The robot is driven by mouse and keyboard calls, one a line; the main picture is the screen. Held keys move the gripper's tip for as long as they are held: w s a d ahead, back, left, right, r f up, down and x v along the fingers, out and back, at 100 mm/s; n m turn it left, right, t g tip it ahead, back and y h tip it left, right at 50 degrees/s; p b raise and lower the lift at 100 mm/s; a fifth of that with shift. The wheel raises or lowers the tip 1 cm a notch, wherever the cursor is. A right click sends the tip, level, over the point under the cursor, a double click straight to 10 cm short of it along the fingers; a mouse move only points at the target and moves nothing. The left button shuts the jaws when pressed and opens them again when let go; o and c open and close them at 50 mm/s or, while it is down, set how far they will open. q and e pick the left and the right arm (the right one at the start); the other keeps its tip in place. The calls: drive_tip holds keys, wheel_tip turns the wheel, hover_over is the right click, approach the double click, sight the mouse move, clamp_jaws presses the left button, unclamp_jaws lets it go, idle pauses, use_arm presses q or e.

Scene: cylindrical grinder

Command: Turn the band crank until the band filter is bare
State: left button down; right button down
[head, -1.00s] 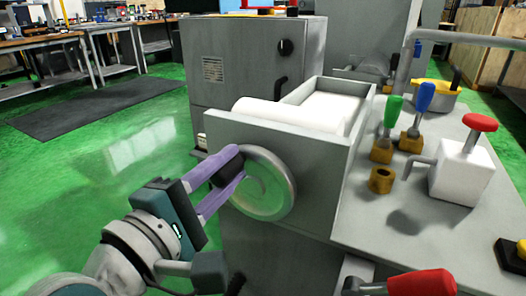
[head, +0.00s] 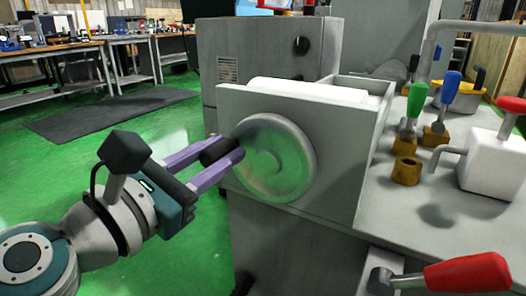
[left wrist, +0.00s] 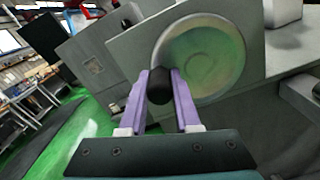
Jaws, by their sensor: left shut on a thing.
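The band crank is a round grey metal wheel (head: 272,160) on the front wall of a grey box, with a black handle knob (head: 214,151) at its left rim. My left gripper (head: 222,153) is shut on the black knob, its purple fingers on either side of it. The left wrist view shows the knob (left wrist: 159,86) between the fingertips, in front of the wheel (left wrist: 205,60). A white roll, the band filter (head: 310,91), lies in the top of the box behind the front wall. Its lower part is hidden. My right gripper is not in view.
On the grey bench right of the box stand green-handled (head: 412,110) and blue-handled (head: 443,100) valves, a brass fitting (head: 405,171) and a white block with a red knob (head: 495,160). A red-handled lever (head: 466,272) juts out in front. Green floor is open at left.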

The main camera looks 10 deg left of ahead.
sight(237, 167)
use_arm(q)
drive_tip(key=shift+f+n+b, duration=0.4)
drive_tip(key=shift+f+n, duration=0.2)
drive_tip(key=shift+n, duration=0.7)
drive_tip(key=shift+f+n+b, duration=0.35)
drive_tip(key=shift+f+n, duration=0.3)
drive_tip(key=shift+n, duration=0.65)
drive_tip(key=shift+f+n+b, duration=0.4)
drive_tip(key=shift+f+n, duration=0.2)
drive_tip(key=shift+n, duration=0.7)
drive_tip(key=c, duration=0.6)
unclamp_jaws()
drive_tip(key=shift+s, duration=0.1)
